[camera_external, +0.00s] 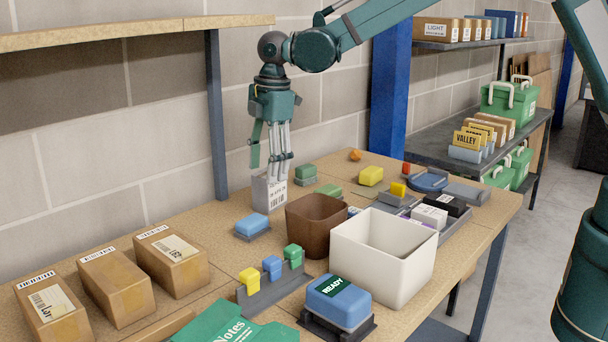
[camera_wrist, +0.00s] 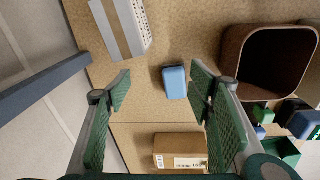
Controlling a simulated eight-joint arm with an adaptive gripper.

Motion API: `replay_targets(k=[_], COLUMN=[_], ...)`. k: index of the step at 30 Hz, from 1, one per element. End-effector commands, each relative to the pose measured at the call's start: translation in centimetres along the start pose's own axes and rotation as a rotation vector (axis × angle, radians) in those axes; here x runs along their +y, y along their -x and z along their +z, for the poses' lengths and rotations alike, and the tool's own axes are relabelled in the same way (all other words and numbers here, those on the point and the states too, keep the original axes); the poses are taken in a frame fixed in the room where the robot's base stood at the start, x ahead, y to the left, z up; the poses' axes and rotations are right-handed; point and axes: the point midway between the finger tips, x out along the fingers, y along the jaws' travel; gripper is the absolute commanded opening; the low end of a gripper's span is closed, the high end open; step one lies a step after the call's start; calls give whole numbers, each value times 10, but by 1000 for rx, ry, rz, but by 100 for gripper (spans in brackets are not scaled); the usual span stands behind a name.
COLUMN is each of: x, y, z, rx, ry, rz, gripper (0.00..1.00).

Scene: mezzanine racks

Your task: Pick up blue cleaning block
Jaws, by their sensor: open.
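A small light-blue block (camera_external: 252,222), which fits the blue cleaning block, sits on a thin dark base on the wooden table, left of the brown bin. In the wrist view the blue block (camera_wrist: 174,82) lies below, between my two fingers and closer to the right one. My gripper (camera_external: 268,165) is open and empty, pointing down above the table, higher than the block and toward the wall from it. It also shows in the wrist view (camera_wrist: 162,90), with green finger pads apart. A larger blue block marked READY (camera_external: 338,303) sits on a dark base at the front.
A grey labelled box (camera_external: 270,192) stands just beneath my gripper. The brown bin (camera_external: 316,222) and white bin (camera_external: 382,256) stand to the right. A grey holder (camera_external: 272,290) carries yellow, blue and green pieces. Cardboard boxes (camera_external: 172,262) line the left. A shelf (camera_external: 130,32) hangs upper left.

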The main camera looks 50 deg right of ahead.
Motion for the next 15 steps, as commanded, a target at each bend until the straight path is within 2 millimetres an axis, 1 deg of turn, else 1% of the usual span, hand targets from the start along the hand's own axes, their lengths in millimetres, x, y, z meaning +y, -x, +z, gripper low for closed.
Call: replay_targets(k=[1, 5, 9, 12, 15], x=[0, -5, -15, -22, -27], y=[-6, -23, -38, -45, -50], z=[-10, -34, -56, -68, -74], rx=[-3, -16, -33, -43, -49], ry=[20, 77, 134, 163, 182], rz=[-6, -28, -56, -73, -83], gripper=[52, 52, 52, 52, 52])
